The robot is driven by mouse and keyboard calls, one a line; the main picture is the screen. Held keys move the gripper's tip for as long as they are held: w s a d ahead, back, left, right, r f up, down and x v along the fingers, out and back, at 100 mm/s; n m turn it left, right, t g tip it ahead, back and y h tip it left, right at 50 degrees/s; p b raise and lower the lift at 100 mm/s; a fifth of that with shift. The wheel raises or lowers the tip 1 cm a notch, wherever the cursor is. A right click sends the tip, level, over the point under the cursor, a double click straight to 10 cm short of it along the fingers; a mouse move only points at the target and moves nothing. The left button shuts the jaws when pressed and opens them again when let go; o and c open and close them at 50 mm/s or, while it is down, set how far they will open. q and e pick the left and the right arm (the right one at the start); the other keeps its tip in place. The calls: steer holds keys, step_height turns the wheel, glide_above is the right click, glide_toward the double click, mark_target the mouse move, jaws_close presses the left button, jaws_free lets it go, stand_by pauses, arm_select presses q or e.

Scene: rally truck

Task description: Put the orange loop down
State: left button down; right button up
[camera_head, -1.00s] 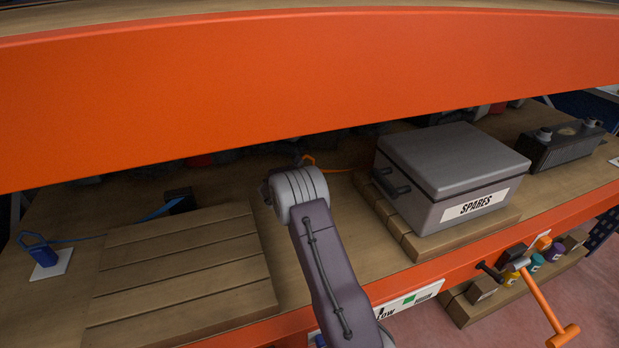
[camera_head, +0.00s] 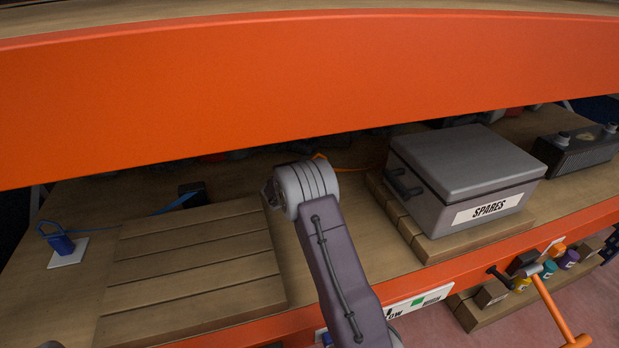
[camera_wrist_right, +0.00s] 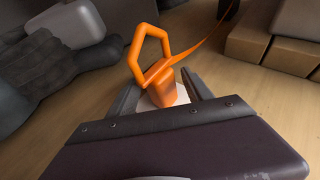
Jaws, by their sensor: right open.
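The orange loop (camera_wrist_right: 150,52) is a six-sided ring on an orange block (camera_wrist_right: 160,86), with an orange strap running off to the upper right. The block stands on a small white pad (camera_wrist_right: 182,94) on the wooden shelf. My right gripper (camera_wrist_right: 162,88) is open, with one finger on each side of the block; I cannot tell whether either touches it. In the head view, only a bit of the loop (camera_head: 319,157) shows behind my right wrist, which hides the gripper.
A grey SPARES case (camera_head: 465,175) sits on wooden planks to the right. A slatted wooden board (camera_head: 190,265) lies to the left, beside a blue loop (camera_head: 60,243) on a white pad. A wide orange beam (camera_head: 300,95) hangs over the shelf.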

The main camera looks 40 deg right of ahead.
steer(key=p+v, duration=0.1)
steer(key=v, duration=0.7)
steer(key=shift+s+a, duration=0.1)
